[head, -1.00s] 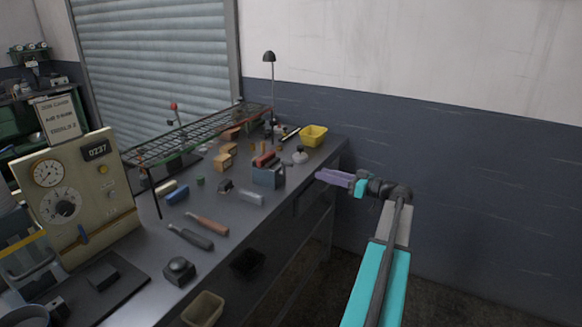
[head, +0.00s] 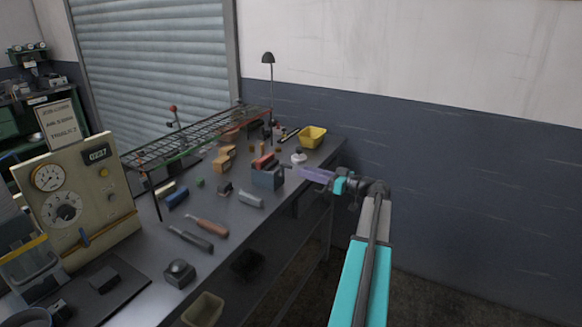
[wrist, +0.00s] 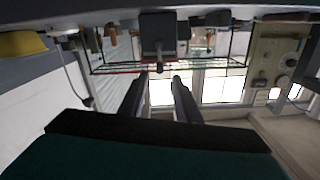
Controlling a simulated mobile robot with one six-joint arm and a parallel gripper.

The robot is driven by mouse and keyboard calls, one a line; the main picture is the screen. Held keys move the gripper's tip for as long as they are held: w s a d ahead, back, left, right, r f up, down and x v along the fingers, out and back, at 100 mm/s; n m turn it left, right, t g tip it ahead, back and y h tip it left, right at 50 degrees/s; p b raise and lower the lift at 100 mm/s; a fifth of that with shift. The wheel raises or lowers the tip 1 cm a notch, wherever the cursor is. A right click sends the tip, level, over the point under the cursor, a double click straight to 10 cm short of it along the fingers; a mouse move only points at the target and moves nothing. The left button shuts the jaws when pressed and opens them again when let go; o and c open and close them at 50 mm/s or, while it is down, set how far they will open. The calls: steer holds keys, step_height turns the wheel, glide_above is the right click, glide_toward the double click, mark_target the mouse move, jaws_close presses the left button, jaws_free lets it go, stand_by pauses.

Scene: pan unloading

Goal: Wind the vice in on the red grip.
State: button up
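The vice (head: 267,179) is a blue-grey block on the bench near its front edge, with the red grip (head: 264,161) showing on top of it. In the upside-down wrist view the vice (wrist: 158,30) appears as a grey body at top centre, just beyond the fingertips; I cannot make out the red grip there. My gripper (head: 303,173) has purple fingers and is to the right of the vice, close to it but apart.
A yellow bin (head: 312,137) stands behind at the bench's right end. A wire rack (head: 200,137) runs along the back. A grey block (head: 250,199) and a brown-handled tool (head: 207,225) lie on the bench (head: 225,258). A control box (head: 78,195) stands at left.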

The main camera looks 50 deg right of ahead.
mark_target(291, 168)
steer(key=p+x, duration=0.1)
steer(key=x, duration=0.6)
steer(key=shift+w+p, duration=0.2)
steer(key=shift+p, duration=0.15)
jaws_close()
steer(key=shift+a, duration=0.3)
steer(key=shift+d, duration=0.2)
